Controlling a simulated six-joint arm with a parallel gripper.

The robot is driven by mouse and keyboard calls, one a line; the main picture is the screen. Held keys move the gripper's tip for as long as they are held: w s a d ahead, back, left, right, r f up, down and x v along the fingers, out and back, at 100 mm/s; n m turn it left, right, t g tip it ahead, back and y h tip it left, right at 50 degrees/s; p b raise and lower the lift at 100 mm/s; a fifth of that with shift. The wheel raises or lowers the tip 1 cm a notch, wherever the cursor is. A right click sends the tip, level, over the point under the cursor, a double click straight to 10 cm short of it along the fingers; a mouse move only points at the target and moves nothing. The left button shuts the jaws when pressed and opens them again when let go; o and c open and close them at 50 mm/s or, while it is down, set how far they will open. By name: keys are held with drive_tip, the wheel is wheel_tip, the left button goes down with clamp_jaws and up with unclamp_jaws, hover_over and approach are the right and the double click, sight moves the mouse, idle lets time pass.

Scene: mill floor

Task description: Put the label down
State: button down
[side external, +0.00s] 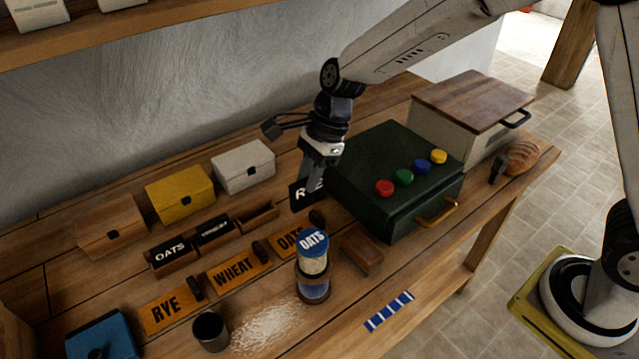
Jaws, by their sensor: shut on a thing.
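My gripper (306,178) is shut on a black label (297,193) with white lettering that begins with "R". Three small wooden holders stand in a row to the left. The left holder (177,266) bears a black OATS label (170,251). The middle one bears another black label (214,230), too small to read surely. The right holder (260,220) shows no label. The held label is apart from it, to its upper right.
Orange RYE (171,312), WHEAT (234,271) and OATS (291,243) plates lie in front of the holders. A blue-lidded OATS jar (313,265) stands nearby. Tan, yellow and white boxes (243,168) line the back. The green box (385,175) with coloured buttons stands close right.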

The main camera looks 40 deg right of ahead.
drive_tip(key=s+d+r+m+t, duration=0.1)
drive_tip(key=s+d+r+m, duration=0.2)
drive_tip(key=d, duration=1.1)
drive_tip(key=s+d+r+m+t+h, duration=0.1)
drive_tip(key=d+r+m, duration=0.4)
drive_tip(key=d, duration=0.9)
drive_tip(key=s+r+t, duration=0.1)
drive_tip(key=s, duration=0.1)
drive_tip(key=shift+s+d+r+m, duration=0.3)
drive_tip(key=shift+s+d+m, duration=0.05)
drive_tip(key=shift+d+m, duration=0.05)
drive_tip(key=w+d+f, duration=0.2)
drive_tip(key=w+f, duration=0.7)
drive_tip(key=w, duration=0.4)
drive_tip(key=shift+d+f, duration=0.2)
drive_tip(key=shift+d, duration=0.2)
drive_tip(key=shift+w+f, duration=0.1)
drive_tip(key=shift+w, duration=0.05)
